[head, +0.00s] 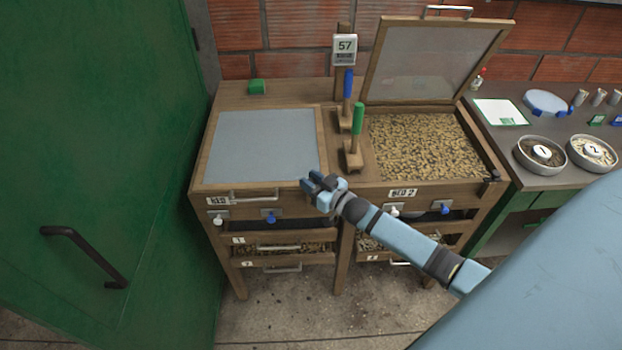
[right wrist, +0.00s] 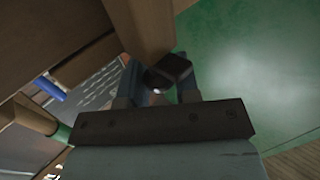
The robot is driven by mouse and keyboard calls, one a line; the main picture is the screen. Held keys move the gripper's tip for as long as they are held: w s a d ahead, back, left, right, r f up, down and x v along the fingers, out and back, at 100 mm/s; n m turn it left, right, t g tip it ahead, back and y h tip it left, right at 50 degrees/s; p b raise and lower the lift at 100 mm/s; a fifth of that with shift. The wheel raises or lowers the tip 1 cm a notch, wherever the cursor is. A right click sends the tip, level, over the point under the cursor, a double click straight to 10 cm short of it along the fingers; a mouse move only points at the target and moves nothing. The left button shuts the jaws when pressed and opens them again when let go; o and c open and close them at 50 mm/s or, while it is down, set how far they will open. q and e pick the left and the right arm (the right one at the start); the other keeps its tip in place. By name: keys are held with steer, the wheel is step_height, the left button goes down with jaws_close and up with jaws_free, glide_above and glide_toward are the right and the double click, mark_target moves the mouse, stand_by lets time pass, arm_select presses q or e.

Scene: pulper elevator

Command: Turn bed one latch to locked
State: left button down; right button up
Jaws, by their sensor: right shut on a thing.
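Bed one (head: 255,188) is the left wooden bed, with its grey screen lid (head: 265,145) down. My right gripper (head: 313,184) is at its front right corner and hides the latch there in the head view. In the right wrist view my right gripper (right wrist: 160,82) is shut on a small black knob, which appears to be the bed one latch (right wrist: 168,72). Whether the latch is turned to locked cannot be told. My left gripper is not in view.
Bed two's lid (head: 435,55) stands open over the beans (head: 425,145); a dark latch (head: 493,175) sits at its front right corner. Levers with blue (head: 348,83) and green (head: 358,118) handles stand between the beds. A green door (head: 90,150) is at left.

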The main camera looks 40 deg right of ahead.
stand_by(0.3)
steer(key=o, duration=0.8)
steer(key=shift+o, duration=0.2)
steer(key=shift+s, duration=0.1)
steer(key=b+v, duration=0.1)
steer(key=v, duration=1.2)
steer(key=shift+s+b, duration=0.3)
steer(key=shift+d, duration=0.1)
